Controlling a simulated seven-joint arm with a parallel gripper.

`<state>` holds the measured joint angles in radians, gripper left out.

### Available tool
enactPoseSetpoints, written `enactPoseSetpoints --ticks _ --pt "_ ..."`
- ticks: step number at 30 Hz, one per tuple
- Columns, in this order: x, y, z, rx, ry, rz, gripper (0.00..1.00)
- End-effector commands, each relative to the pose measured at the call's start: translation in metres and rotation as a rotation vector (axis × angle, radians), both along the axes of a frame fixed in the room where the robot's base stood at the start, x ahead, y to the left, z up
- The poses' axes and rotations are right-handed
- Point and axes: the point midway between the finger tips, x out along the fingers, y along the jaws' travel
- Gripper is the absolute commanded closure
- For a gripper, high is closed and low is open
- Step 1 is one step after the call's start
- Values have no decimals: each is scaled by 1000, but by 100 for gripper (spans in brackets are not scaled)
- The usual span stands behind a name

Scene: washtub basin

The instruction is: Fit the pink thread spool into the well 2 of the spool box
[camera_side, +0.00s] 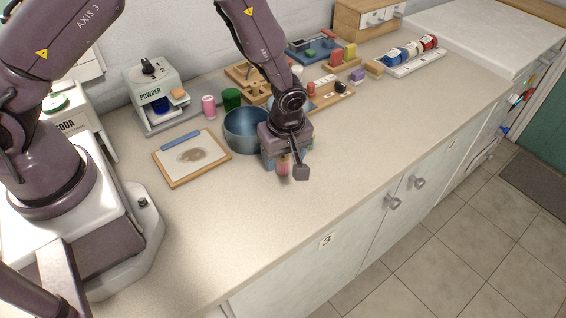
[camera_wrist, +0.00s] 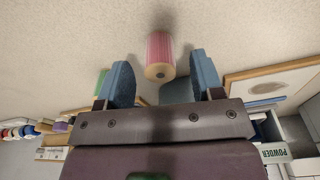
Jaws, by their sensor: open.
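The pink thread spool (camera_side: 283,168) stands on the counter under my gripper (camera_side: 287,160). In the wrist view the spool (camera_wrist: 160,52) shows pink sides and a tan end, just beyond and between my blue fingers (camera_wrist: 162,75). My gripper is open, with a gap on each side of the spool. A pale long holder (camera_side: 413,65) at the back right, holding blue, white and red spools, appears to be the spool box. Its wells are too small to tell apart, and I cannot tell which is well 2.
A blue bowl (camera_side: 245,130) stands close behind and left of my gripper. A framed board (camera_side: 192,158) lies further left, near a powder dispenser (camera_side: 155,95) and a pink cup-like object (camera_side: 209,106). Wooden trays with blocks (camera_side: 325,88) lie behind. The counter front is clear.

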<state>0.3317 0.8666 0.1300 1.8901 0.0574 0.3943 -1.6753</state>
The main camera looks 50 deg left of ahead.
Motion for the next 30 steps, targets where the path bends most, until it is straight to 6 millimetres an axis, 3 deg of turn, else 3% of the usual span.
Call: enactPoseSetpoints --ticks 1,6,8,20,26,30 --pt "0 0 0 0 0 0 44" --pt "0 0 0 0 0 0 83" --pt "0 0 0 0 0 -1 92" --pt "0 0 7 0 -1 -1 92" --pt "0 0 36 -2 -3 0 92" --pt "-26 3 64 -2 -3 -2 92"
